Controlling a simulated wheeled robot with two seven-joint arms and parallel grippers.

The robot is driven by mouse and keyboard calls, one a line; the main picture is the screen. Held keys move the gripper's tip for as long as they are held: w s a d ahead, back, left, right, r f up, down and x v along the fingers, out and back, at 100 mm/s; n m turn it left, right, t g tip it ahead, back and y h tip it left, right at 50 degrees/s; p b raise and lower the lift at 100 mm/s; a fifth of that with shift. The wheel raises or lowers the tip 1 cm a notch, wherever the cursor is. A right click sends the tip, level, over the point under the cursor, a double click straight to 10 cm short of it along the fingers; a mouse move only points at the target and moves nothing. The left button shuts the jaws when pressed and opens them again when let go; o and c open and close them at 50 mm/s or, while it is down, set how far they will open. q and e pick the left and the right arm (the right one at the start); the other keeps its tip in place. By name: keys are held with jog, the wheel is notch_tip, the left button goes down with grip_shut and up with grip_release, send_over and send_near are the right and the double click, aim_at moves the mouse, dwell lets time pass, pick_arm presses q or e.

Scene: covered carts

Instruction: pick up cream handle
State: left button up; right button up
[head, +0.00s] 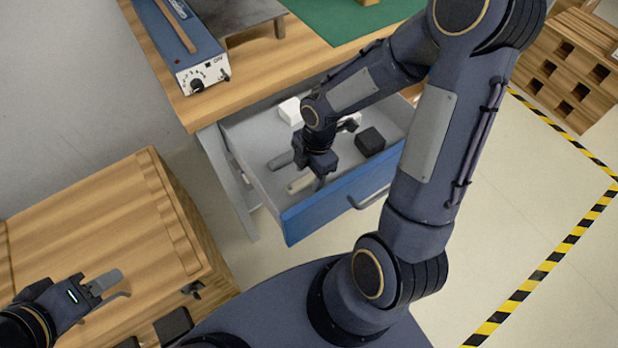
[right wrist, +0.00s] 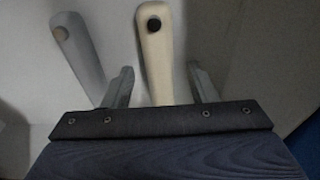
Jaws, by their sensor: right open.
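The cream handle (head: 299,186) lies on the floor of the open drawer (head: 262,147), near its blue front. My right gripper (right wrist: 163,85) is open, with one finger on each side of the handle and a visible gap to both. In the head view my right gripper (head: 318,178) reaches down into the drawer and hides part of the handle. My left gripper (head: 108,288) is at the lower left, empty, its fingers apart.
A grey handle (right wrist: 82,50) lies left of the cream one, close to my left-side finger. A black block (head: 370,142) and a white block (head: 290,111) are also in the drawer. The drawer's blue front (head: 335,203) and side walls surround my right gripper.

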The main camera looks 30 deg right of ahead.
jog(key=c, duration=1.1)
